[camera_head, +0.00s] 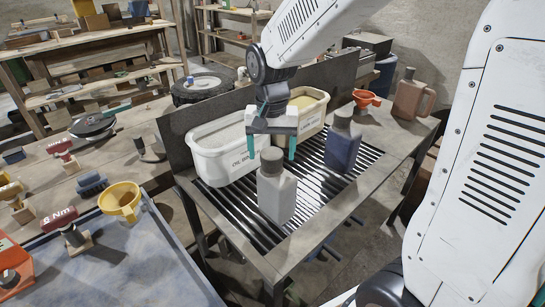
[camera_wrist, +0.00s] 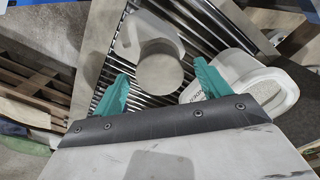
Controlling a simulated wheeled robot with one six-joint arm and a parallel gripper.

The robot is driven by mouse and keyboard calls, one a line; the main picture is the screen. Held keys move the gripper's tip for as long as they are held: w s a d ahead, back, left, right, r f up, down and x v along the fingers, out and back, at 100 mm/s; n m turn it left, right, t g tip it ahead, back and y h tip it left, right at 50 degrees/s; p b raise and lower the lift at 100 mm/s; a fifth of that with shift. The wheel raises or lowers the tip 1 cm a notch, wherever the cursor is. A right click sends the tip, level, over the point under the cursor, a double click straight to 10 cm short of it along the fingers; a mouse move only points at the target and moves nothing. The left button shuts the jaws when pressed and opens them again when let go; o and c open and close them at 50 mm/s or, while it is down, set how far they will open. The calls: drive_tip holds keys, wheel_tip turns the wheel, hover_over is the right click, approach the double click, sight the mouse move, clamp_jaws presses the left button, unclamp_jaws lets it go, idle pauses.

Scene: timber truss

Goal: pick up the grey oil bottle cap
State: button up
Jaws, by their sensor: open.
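The grey oil bottle (camera_head: 276,193) stands upright on the slatted rack, with its dark grey cap (camera_head: 272,161) on top. In the wrist view the round cap (camera_wrist: 160,68) shows just beyond and between the teal fingertips, above the paler bottle body (camera_wrist: 135,35). My gripper (camera_head: 270,151) is open and empty and points down over the bottle. Its fingers (camera_wrist: 162,82) are spread wider than the cap. I cannot tell how far the tips are above the cap.
A white bin (camera_head: 222,163) and a cream bin (camera_head: 310,125) stand behind the bottle. A blue bottle (camera_head: 342,145) stands to its right. An orange funnel (camera_head: 366,97) and a brownish jug (camera_head: 410,97) are farther right. Bare slats (camera_head: 312,205) lie right of the bottle.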

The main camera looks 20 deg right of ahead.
drive_tip(key=c, duration=1.1)
drive_tip(key=shift+o, duration=0.2)
